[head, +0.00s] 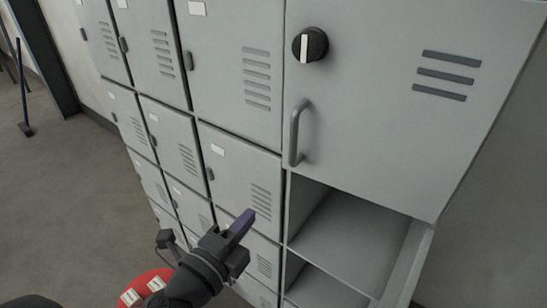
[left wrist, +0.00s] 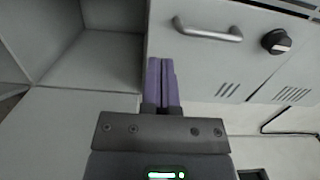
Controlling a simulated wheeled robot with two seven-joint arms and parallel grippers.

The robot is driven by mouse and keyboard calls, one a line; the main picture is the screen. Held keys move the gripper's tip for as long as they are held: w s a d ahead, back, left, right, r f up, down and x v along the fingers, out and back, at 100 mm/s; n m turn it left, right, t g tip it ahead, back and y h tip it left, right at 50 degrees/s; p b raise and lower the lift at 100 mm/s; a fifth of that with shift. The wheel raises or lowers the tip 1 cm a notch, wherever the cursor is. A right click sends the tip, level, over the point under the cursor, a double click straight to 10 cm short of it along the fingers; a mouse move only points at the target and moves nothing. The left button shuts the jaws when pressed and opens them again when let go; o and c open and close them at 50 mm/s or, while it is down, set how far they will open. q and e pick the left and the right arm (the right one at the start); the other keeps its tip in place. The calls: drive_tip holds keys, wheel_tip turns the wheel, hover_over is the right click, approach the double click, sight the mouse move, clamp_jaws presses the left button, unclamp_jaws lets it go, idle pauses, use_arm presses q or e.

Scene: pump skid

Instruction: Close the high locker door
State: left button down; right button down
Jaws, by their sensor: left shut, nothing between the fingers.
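The high locker door (head: 390,100) is a large grey panel at the upper right of the head view, with a dark round knob (head: 310,45), a bar handle (head: 299,132) and three vent slots. It looks flush or nearly flush with the locker front; I cannot tell whether a small gap remains. The left wrist view shows the door (left wrist: 205,65) with its handle (left wrist: 208,30) and knob (left wrist: 276,41). My left gripper (head: 243,222) has purple fingers, shut and empty, below and left of the handle. In the left wrist view its fingertips (left wrist: 160,62) appear beside the door's edge. My right gripper is out of view.
Open compartments with a shelf (head: 345,240) lie below the door. Several shut grey lockers with vents stand to the left, such as one (head: 240,175) beside my gripper.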

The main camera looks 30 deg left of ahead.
sight(291, 170)
use_arm(q)
drive_tip(key=w+p, duration=0.2)
drive_tip(key=w, duration=1.2)
drive_tip(key=shift+d+p, duration=0.35)
drive_tip(key=shift+d, duration=0.05)
drive_tip(key=w, duration=0.2)
drive_tip(key=shift+w+a+b, duration=0.1)
drive_tip(key=shift+w+b, duration=0.25)
drive_tip(key=shift+w, duration=0.05)
drive_tip(key=shift+r, duration=0.15)
